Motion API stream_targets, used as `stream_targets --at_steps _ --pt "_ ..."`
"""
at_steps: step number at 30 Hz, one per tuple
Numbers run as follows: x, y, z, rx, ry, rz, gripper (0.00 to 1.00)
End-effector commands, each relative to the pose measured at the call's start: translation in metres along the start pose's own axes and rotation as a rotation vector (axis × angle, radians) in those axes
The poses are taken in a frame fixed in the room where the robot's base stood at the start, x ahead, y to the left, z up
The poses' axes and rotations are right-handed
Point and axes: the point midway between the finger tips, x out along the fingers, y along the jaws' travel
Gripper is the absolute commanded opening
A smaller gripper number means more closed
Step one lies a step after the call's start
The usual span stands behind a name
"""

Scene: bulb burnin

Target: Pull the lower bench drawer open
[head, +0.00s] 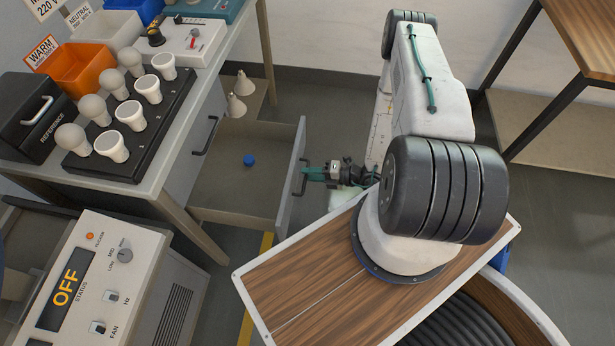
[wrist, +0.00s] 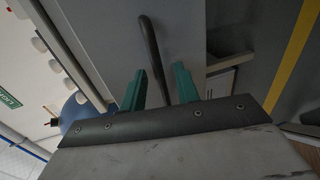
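The lower bench drawer (head: 232,199) stands pulled far out from under the bench in the head view. Its dark bar handle (head: 303,180) is on the outer face of the grey drawer front (head: 291,187). My gripper (head: 309,173) is at this handle, reaching in from the right. In the wrist view the handle (wrist: 150,48) runs between the two green fingers of my gripper (wrist: 160,75). The fingers are apart, with a gap showing on each side of the bar. A small blue round thing (head: 249,160) lies inside the drawer.
The upper drawer (head: 196,150) is shut. The bench top holds a black socket block (head: 125,165) with several bulbs, a black reference box (head: 30,112) and bins. A control box (head: 125,262) reading OFF stands at front left. Two white cones (head: 241,84) stand behind the drawer.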

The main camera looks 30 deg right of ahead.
Motion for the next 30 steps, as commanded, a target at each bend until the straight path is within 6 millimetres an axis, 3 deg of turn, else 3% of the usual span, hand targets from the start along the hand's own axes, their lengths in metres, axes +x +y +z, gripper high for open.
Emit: stream_targets --at_steps 8,21,30 --pt "-0.004 0.0 -0.002 0.003 0.004 0.0 0.31" --pt "-0.062 0.0 -0.001 0.002 -0.001 0.0 0.31" --pt "-0.077 0.0 -0.001 0.002 0.003 0.0 0.31"
